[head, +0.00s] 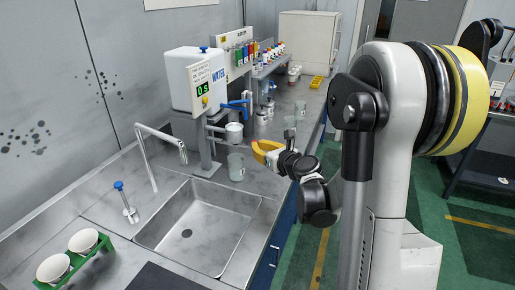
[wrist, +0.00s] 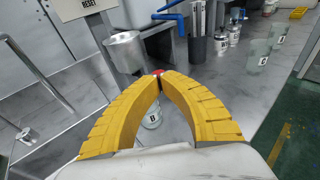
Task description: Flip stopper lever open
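The white water dispenser (head: 195,78) stands behind the sink, with a blue handle (head: 236,106) on its side. A metal cup (head: 234,131) hangs below it; it also shows in the wrist view (wrist: 124,50). A small red tip (wrist: 158,73), possibly the stopper lever's end, shows beside the cup at my fingertips; the rest is hidden. My yellow gripper (head: 262,150) is right of the cup. In the wrist view my gripper (wrist: 160,78) has its fingertips nearly together at the red tip. I cannot tell whether they hold it. A glass beaker (head: 236,167) stands below.
The steel sink (head: 187,233) lies to the left, with a tall faucet (head: 158,140) and a blue-topped valve (head: 124,200). More beakers (head: 289,131) stand along the counter behind my gripper. A green floor is at right.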

